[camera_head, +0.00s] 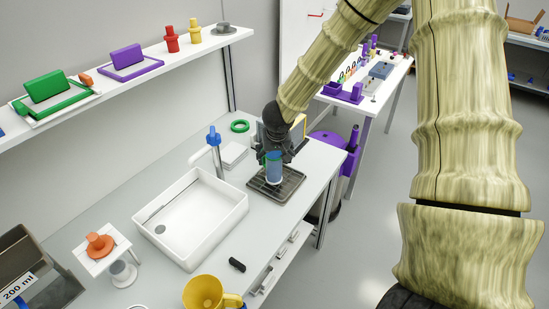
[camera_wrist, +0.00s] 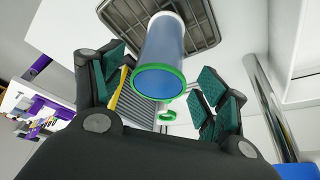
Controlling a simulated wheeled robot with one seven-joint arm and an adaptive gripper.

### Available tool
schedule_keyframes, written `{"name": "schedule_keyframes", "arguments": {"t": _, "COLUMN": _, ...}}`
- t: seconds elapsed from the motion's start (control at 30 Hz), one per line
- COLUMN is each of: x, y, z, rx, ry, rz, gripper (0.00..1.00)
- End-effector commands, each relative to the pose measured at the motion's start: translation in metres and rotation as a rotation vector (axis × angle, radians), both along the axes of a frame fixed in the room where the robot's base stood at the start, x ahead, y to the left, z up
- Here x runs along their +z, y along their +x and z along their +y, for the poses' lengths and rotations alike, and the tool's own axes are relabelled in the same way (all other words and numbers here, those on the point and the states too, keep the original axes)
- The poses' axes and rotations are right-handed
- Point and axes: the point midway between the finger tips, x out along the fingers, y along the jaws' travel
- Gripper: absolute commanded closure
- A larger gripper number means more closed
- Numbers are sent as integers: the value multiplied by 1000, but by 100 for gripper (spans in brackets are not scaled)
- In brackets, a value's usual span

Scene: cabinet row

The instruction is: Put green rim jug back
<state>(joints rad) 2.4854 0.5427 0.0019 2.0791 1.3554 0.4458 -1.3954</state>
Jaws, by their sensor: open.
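The green rim jug is a blue cylinder with a bright green rim in the wrist view (camera_wrist: 161,58); it also shows in the head view (camera_head: 273,169). It appears upright on a dark grey ribbed tray (camera_head: 293,190), right of the sink. My gripper (camera_head: 277,152) is open at the jug's upper part and partly hides it in the head view. In the wrist view the jug lies between the two spread, green-padded fingers, with gaps visible on both sides. The rim faces the wrist camera.
A white sink (camera_head: 190,222) and blue-topped tap (camera_head: 214,140) stand left of the tray. A green ring (camera_head: 240,126) lies behind it. A yellow jug (camera_head: 205,293) stands at the front. A wall shelf (camera_head: 140,77) holds green, purple and red items.

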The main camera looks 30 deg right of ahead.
Motion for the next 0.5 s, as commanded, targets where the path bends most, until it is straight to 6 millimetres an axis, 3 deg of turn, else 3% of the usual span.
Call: {"name": "schedule_keyframes", "arguments": {"t": 0.5, "x": 75, "y": -27, "z": 14, "rx": -1, "ry": 1, "rz": -1, "gripper": 26}}
